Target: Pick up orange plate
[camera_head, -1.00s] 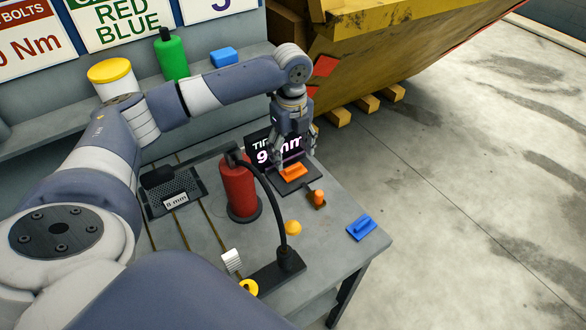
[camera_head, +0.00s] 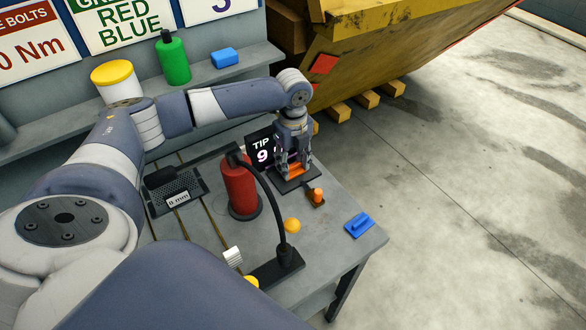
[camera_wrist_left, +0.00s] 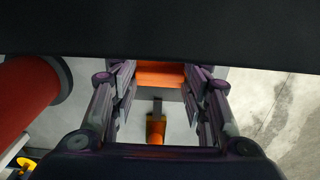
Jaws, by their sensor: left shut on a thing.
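The orange plate (camera_head: 297,170) is on or just above a dark base (camera_head: 282,187) near the back right of the grey table. Its top is partly hidden by the fingers. My left gripper (camera_head: 293,163) reaches down over it and is shut on the plate. In the left wrist view the plate (camera_wrist_left: 160,74) shows as an orange band between the two fingers (camera_wrist_left: 160,88). I cannot tell if the plate is clear of the base. My right gripper is in neither view.
A display (camera_head: 260,150) stands behind the base. A small orange-topped piece (camera_head: 317,196) sits in front of it. A red cylinder (camera_head: 240,188) and black curved arm (camera_head: 277,195) stand to the left. A blue handled block (camera_head: 359,225) lies near the right edge.

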